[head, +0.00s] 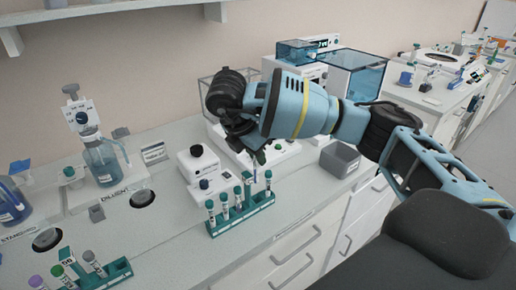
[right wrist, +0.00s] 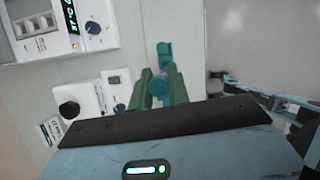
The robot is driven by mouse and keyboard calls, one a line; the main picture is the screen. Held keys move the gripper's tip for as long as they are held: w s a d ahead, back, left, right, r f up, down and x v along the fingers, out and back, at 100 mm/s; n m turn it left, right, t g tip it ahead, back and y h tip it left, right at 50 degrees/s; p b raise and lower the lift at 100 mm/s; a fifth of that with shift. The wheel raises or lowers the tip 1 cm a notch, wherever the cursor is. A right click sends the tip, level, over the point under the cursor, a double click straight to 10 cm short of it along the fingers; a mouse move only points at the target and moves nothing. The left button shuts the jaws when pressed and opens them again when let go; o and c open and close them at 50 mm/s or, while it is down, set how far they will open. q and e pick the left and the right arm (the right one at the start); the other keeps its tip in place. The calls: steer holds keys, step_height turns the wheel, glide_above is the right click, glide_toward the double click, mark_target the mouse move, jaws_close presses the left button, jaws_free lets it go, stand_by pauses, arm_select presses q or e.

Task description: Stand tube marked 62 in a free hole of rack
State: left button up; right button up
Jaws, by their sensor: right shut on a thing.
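My right gripper (head: 256,155) is over the back right end of a teal rack (head: 243,217). In the right wrist view its two green fingers (right wrist: 159,90) are shut on a tube with a teal cap (right wrist: 158,86). The held tube's mark cannot be read, and most of its body is hidden. In the head view the rack carries several teal-capped tubes (head: 224,199), mostly toward its front left; I cannot tell whether the held tube touches it. Part of the rack shows beyond the fingers in the right wrist view (right wrist: 165,52). My left gripper is not in view.
A second teal rack (head: 117,272) with several tubes stands at the lower left. A white device with black knobs (head: 198,162) is behind the first rack. A grey bin (head: 340,158) is to the right, and a diluent bottle (head: 103,162) to the left. Bare counter lies between the racks.

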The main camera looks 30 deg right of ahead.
mark_target(256, 175)
steer(key=shift+f, duration=0.2)
steer(key=shift+f, duration=2.25)
steer(key=shift+s+f, duration=0.1)
steer(key=shift+f, duration=0.95)
steer(key=shift+r, duration=0.2)
steer(key=shift+r, duration=0.8)
steer(key=shift+a+f, duration=0.1)
steer(key=shift+f, duration=0.9)
stand_by(1.4)
steer(key=shift+r, duration=0.15)
steer(key=shift+r, duration=0.85)
